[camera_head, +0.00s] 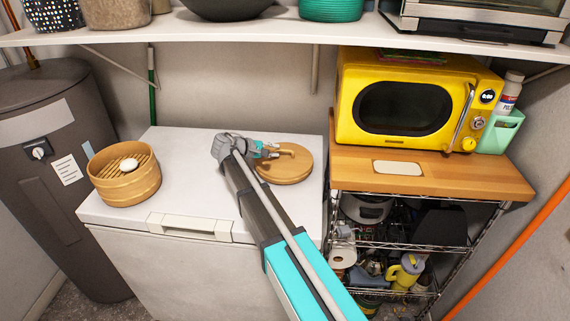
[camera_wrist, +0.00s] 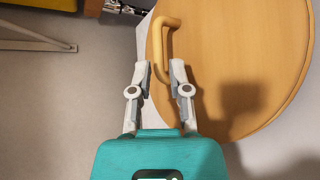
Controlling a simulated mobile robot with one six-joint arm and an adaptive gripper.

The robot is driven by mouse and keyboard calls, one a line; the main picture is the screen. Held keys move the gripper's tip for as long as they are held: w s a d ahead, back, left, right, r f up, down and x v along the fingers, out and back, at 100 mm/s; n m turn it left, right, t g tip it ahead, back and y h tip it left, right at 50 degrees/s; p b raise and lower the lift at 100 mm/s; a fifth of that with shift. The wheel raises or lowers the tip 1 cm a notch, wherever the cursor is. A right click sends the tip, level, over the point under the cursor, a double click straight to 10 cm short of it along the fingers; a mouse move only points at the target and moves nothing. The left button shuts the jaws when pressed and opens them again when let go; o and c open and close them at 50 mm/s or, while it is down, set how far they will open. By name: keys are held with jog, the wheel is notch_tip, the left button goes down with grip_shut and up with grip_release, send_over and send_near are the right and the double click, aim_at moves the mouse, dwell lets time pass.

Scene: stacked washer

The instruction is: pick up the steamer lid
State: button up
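The steamer lid (camera_head: 290,168) is a round, flat wooden disc with a bent handle, lying on the white chest top to the right of my arm. In the wrist view the lid (camera_wrist: 235,55) fills the upper right, and its curved handle (camera_wrist: 172,22) stands just beyond my fingertips. My gripper (camera_head: 271,152) is over the left part of the lid, close to the handle. In the wrist view my gripper (camera_wrist: 161,70) is open, with the handle's near end showing in the gap between its fingers. I cannot tell whether the fingers touch it.
A bamboo steamer basket (camera_head: 124,188) with a white bun (camera_head: 128,164) stands at the left of the white chest (camera_head: 190,150). A yellow microwave (camera_head: 408,105) sits on a wooden-topped rack to the right. A loaded wall shelf (camera_head: 270,32) runs above. The chest's middle-left top is clear.

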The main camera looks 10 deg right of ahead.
aim_at(281, 150)
jog(key=shift+b+x, duration=0.6)
jog(key=shift+x, duration=1.45)
jog(key=shift+s, duration=0.1)
grip_shut()
